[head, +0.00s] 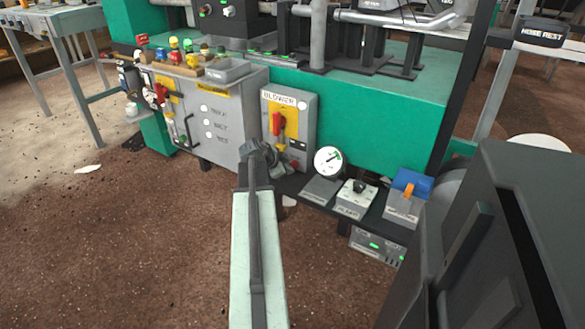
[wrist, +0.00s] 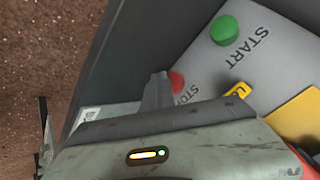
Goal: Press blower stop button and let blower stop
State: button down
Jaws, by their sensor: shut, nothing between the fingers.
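The blower box (head: 309,130), a grey box labelled BLOWER, stands against the green machine in the head view. It has a red handle (head: 278,124) on a yellow plate. In the wrist view, a grey panel (wrist: 200,55) carries a green START button (wrist: 224,30) and a red stop button (wrist: 178,82). The label by the red button is partly hidden. My gripper (wrist: 158,78) is shut and empty, its tips close beside the red button and partly covering it. I cannot tell whether they touch it. In the head view my gripper (head: 258,155) is before the box's left side.
A larger grey control cabinet (head: 228,105) stands left of the blower box. A round gauge (head: 328,160) and small control boxes (head: 355,199) sit on a low dark shelf to the right. Brown floor (head: 130,250) is open at the left front.

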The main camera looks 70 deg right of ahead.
dwell(0.3)
jog(key=shift+w+a, duration=0.2)
jog(key=shift+a, duration=0.7)
jog(key=shift+w+a, duration=0.2)
jog(key=shift+a, duration=0.6)
jog(key=shift+w+a, duration=0.25)
jog(key=shift+a, duration=0.6)
jog(key=shift+w+a, duration=0.2)
jog(key=shift+a, duration=0.6)
